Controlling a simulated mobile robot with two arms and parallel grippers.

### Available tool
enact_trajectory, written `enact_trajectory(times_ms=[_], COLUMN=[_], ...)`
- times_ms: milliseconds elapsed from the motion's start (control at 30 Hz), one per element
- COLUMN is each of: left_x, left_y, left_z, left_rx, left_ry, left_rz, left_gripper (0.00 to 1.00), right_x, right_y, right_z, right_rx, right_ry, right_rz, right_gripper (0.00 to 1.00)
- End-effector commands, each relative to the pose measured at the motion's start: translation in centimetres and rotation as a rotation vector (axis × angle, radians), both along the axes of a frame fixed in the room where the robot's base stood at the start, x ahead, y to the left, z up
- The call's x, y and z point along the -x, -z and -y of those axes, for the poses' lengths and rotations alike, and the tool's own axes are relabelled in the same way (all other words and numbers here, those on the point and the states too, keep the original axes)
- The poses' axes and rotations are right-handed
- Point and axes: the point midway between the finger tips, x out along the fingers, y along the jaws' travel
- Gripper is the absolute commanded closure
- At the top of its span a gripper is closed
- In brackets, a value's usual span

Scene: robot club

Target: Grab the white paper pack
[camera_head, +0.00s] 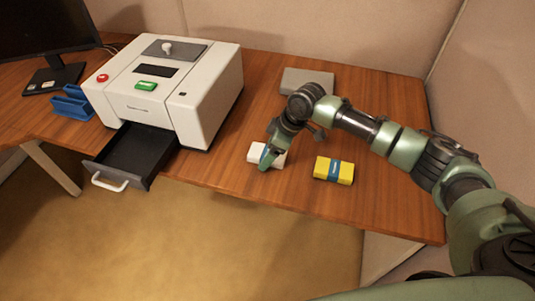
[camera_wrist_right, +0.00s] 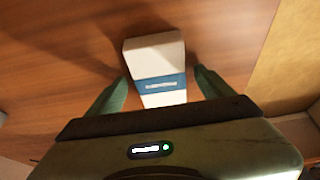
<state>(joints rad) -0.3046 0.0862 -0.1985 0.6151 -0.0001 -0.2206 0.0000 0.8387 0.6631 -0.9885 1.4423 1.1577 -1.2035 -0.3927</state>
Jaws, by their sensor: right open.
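The white paper pack (camera_head: 256,152) lies on the wooden desk, partly hidden by my right gripper (camera_head: 268,158). In the right wrist view the pack (camera_wrist_right: 155,58) is white with a blue band. There my right gripper (camera_wrist_right: 160,88) is open, with one finger on each side of the pack's near part. Gaps show between the fingers and the pack. Whether the fingertips are at the pack's height I cannot tell. My left gripper is not in view.
A yellow pack (camera_head: 334,170) with a blue band lies to the right. A grey box (camera_head: 307,81) is behind. A white machine (camera_head: 170,95) with an open black drawer (camera_head: 133,155) stands left. A blue holder (camera_head: 72,104) and a monitor (camera_head: 45,30) are further left.

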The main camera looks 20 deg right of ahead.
Motion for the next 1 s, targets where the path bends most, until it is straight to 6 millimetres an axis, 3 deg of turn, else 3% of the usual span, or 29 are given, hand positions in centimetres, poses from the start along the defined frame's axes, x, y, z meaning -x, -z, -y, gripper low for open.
enact_trajectory(times_ms=[233,400,500,800,1000], left_x=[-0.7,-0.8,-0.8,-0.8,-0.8], left_y=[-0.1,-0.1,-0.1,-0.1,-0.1], left_z=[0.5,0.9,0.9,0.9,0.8], left_rx=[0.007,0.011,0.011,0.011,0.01], left_ry=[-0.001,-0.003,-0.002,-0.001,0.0], left_rz=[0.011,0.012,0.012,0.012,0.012], left_gripper=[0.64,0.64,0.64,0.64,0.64], right_x=[0.0,0.0,-0.1,-0.1,-0.2], right_y=[0.2,0.1,0.1,-0.2,-2.3], right_z=[-0.1,-0.1,-0.1,-0.1,-0.1], right_rx=[0.0,0.0,-0.001,-0.002,-0.002], right_ry=[-0.001,0.0,0.0,-0.001,-0.001], right_rz=[0.0,0.0,0.002,0.003,0.006], right_gripper=[0.21,0.68,0.91,0.91,0.91])
